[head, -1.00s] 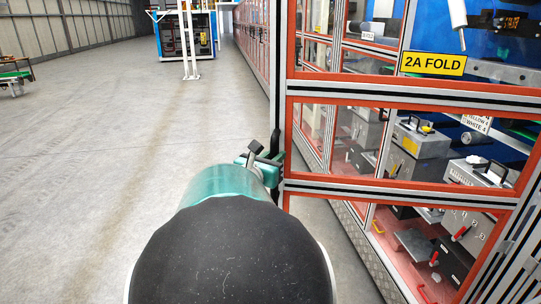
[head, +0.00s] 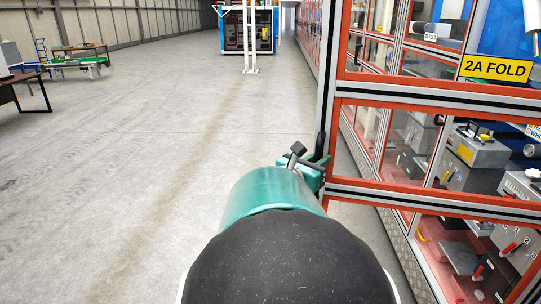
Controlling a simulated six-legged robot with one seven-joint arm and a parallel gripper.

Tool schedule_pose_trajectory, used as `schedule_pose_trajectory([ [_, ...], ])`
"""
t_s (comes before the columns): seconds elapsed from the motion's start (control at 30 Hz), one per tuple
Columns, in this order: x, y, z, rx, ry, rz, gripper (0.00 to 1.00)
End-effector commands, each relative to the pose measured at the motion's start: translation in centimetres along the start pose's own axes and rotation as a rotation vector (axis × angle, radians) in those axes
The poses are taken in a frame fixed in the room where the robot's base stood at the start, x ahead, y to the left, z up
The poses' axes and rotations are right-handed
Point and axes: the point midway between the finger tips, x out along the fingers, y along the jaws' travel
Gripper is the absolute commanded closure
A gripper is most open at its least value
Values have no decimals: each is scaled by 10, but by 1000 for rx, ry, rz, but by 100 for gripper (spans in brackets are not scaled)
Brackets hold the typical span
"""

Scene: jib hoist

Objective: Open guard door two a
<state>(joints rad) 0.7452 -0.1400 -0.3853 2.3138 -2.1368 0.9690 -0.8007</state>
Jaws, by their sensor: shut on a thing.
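The guard door (head: 430,97) has clear panes in orange and silver framing, and a yellow "2A FOLD" sign (head: 497,68) shows at its upper right. It appears to stand swung out from the line of machine guards, with floor visible past its lower left. A dark upright handle (head: 321,145) sits on its left edge. My gripper (head: 318,165) is shut at this handle. My teal and black arm link hides part of the gripper and the lower left of the door.
Machine units (head: 480,150) with red-handled levers show through the panes. The row of guards runs back on the right. A blue machine (head: 249,28) with a white post stands far ahead. Tables (head: 80,50) stand at the far left. The grey floor (head: 150,160) on the left is clear.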

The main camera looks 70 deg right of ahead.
Motion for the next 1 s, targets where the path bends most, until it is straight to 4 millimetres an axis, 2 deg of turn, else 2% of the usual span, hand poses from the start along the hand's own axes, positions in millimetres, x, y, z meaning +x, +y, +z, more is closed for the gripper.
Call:
schedule_pose_trajectory([
  [0.6,2,-4,0,1,-1,-12,100],
  [0.63,2,-4,0,1,-1,-12,77],
  [0.67,2,-4,0,1,-1,-12,74],
  [1.0,-3,-3,0,2,-1,-6,74],
])
